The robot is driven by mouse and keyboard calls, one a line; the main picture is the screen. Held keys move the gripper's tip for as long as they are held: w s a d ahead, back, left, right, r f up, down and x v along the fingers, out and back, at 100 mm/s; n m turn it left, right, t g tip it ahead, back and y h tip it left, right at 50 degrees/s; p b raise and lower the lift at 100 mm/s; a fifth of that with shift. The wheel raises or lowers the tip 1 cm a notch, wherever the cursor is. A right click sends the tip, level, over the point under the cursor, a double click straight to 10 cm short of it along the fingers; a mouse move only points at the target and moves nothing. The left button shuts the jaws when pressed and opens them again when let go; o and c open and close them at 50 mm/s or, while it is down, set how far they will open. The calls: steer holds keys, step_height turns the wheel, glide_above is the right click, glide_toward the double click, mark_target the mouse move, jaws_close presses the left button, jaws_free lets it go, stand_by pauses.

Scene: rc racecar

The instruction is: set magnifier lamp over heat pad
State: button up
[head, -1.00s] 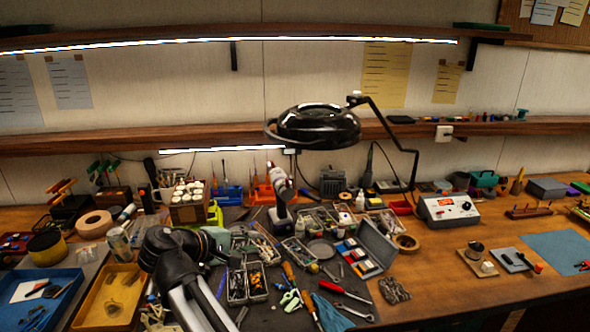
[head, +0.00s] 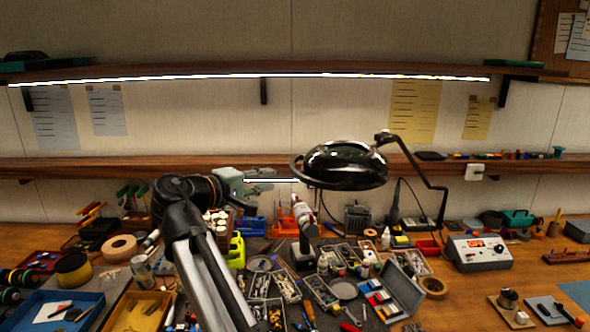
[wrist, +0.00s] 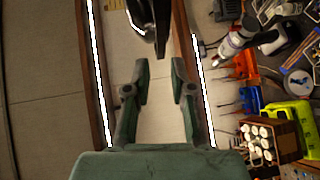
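The magnifier lamp has a glossy black round head (head: 345,168) on a thin black jointed arm (head: 436,190), hanging in front of the lower shelf. Part of its black head also shows at the top of the wrist view (wrist: 148,28). My green-grey gripper (head: 268,180) is left of the lamp head at about its height. In the wrist view my gripper (wrist: 161,80) has its fingers spread with nothing between them; the lamp is beyond the fingertips. A small grey slab (head: 546,308) lies at the lower right of the bench; I cannot tell whether it is the heat pad.
The lower shelf (head: 130,166) runs behind the gripper and lamp. The bench below is crowded with tools, tins and an open grey case (head: 400,290). A white control box (head: 480,252) stands to the right. A wooden bottle rack (wrist: 270,142) is below the gripper.

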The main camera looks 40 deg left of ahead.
mark_target(296, 173)
steer(key=w+p, duration=0.1)
steer(key=w, duration=0.2)
steer(key=w+f+p, duration=0.1)
steer(key=w, duration=0.3)
steer(key=w+d+p, duration=0.1)
steer(key=w, duration=0.2)
steer(key=shift+w+f, duration=0.15)
steer(key=shift+f, duration=0.05)
jaws_close()
